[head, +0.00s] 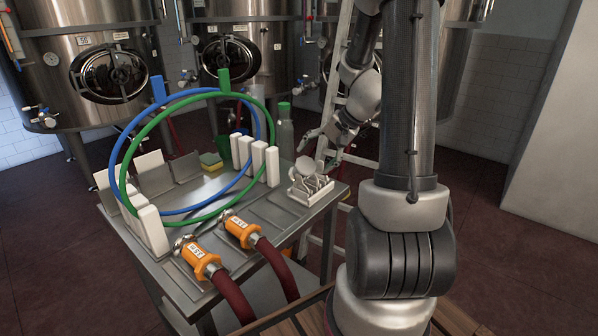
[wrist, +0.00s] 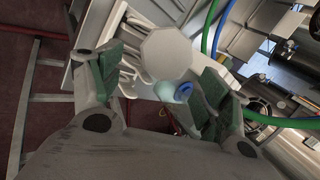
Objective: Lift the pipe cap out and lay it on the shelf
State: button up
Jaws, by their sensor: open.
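The pipe cap (head: 305,166) is a pale disc standing in a small white rack (head: 314,193) at the right end of the metal table. In the wrist view the cap (wrist: 165,54) shows as a pale eight-sided face between my fingers. My gripper (head: 325,149) is open and just above and beside the cap, on its far right side in the head view. In the wrist view my gripper (wrist: 160,75) has green-padded fingers apart on either side of the cap. I cannot tell whether either finger touches it. The rack's white prongs (wrist: 128,62) show beside the cap.
Blue (head: 181,92) and green (head: 122,172) rings stand in white blocks on the table (head: 265,214). Two orange-collared hoses (head: 240,231) lie at the front. A green-capped bottle (head: 285,131) and sponge (head: 211,161) are behind. Steel tanks (head: 95,60) stand beyond.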

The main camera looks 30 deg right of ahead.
aim_at(309, 162)
jog(key=x, duration=0.6)
jog(key=shift+a+r, duration=0.15)
jog(key=shift+a, duration=0.05)
jog(key=shift+r, duration=0.1)
jog(key=c, duration=1.2)
